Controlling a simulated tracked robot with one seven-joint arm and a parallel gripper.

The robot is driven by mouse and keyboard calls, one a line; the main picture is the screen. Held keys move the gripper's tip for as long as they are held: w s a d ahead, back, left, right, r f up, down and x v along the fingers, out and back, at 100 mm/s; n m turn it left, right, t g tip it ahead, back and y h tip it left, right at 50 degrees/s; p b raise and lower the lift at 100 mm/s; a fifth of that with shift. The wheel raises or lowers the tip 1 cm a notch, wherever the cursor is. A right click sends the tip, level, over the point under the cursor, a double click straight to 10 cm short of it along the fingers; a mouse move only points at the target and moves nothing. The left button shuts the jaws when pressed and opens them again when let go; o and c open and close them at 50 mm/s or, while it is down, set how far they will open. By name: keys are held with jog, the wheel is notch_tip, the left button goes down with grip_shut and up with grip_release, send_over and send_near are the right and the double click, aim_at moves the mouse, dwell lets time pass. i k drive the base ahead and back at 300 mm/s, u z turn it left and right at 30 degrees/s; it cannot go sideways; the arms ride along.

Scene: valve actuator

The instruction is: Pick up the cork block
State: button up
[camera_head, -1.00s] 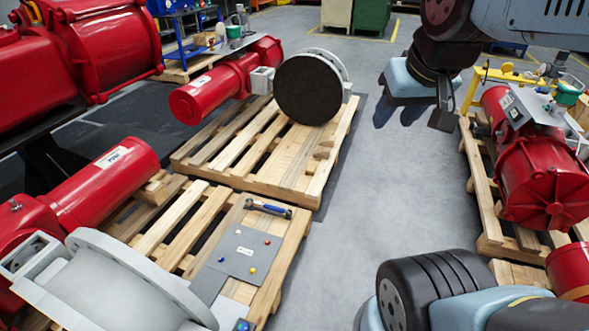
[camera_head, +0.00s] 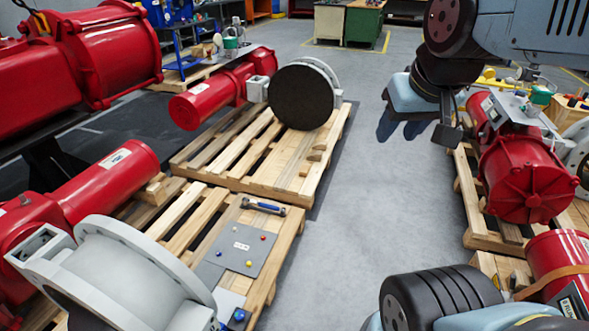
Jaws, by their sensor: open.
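I cannot pick out the cork block with certainty in this view. Small tan blocks lie on the far pallet (camera_head: 232,183), too small to tell wood from cork. My gripper (camera_head: 446,125) hangs at the end of my arm in the upper right, over the grey floor. One dark finger with a square pad shows; the other is hidden or merges with the arm. The gripper is open, and I see nothing held in it.
A grey plate with coloured knobs (camera_head: 240,250) and a blue-handled tool (camera_head: 263,206) lie on the near pallet. A grey flanged valve (camera_head: 130,275) and red actuator (camera_head: 525,180) flank the clear floor aisle (camera_head: 370,210).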

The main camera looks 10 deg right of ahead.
aim_at(304, 171)
jog(key=z, duration=0.1)
jog(key=i, duration=0.9)
jog(key=u, duration=0.2)
jog(key=k, duration=0.75)
jog(key=z, duration=0.25)
jog(key=i, duration=0.75)
jog(key=u, duration=0.25)
